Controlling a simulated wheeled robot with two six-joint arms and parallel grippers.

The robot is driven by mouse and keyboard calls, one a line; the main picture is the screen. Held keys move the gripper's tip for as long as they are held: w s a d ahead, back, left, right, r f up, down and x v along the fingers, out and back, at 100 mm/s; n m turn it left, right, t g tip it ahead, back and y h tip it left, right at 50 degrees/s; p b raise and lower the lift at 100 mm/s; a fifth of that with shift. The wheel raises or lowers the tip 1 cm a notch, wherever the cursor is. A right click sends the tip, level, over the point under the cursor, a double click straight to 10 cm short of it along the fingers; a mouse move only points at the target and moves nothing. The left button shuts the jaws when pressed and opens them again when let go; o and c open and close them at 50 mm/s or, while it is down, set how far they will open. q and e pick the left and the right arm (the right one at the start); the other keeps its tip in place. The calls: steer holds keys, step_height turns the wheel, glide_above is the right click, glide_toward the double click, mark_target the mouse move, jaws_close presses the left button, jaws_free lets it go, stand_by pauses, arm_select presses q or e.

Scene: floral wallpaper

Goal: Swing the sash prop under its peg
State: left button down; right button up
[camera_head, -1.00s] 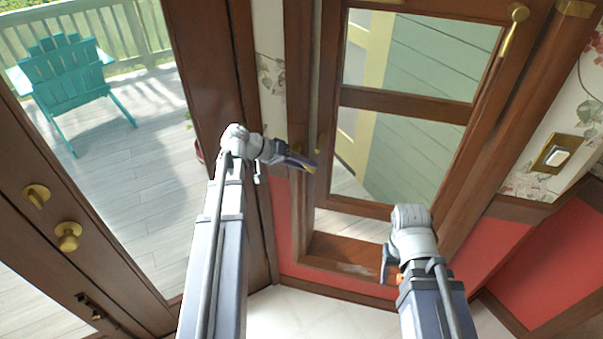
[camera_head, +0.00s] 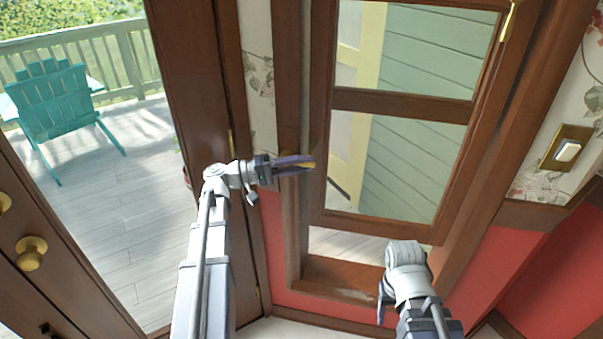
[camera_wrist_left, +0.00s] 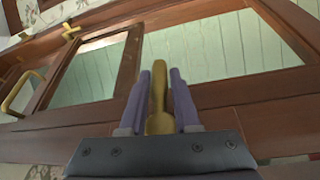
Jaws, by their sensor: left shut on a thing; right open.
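A brass bar with a rounded end, which I take for the sash prop (camera_wrist_left: 157,100), lies between the purple fingers of my left gripper (camera_wrist_left: 160,98) in the left wrist view. In the head view my left gripper (camera_head: 303,165) is at the left jamb of the window, shut on the brass prop (camera_head: 311,165). The wooden sash (camera_head: 400,101) is raised, with a gap above the sill (camera_head: 345,276). I cannot tell the peg for sure. My right gripper (camera_head: 385,299) is open, low before the sill, mostly hidden by its own wrist.
Another brass piece (camera_head: 511,18) is at the upper right of the window frame. A light switch (camera_head: 566,149) is on the right wall. A glazed door with a brass knob (camera_head: 31,252) stands at the left, with a teal chair (camera_head: 62,105) outside.

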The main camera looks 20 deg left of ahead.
arm_select(q)
steer(key=shift+r+h, duration=0.1)
steer(key=shift+h, duration=0.2)
steer(key=shift+w+a+r+t, duration=0.1)
steer(key=shift+r+t, duration=0.05)
steer(key=shift+t, duration=0.25)
steer(key=c, duration=0.7)
jaws_free()
steer(key=shift+o, duration=0.2)
steer(key=b+v, duration=0.1)
steer(key=v, duration=0.6)
steer(key=shift+s+a+b, duration=0.2)
steer(key=shift+a+b, duration=0.1)
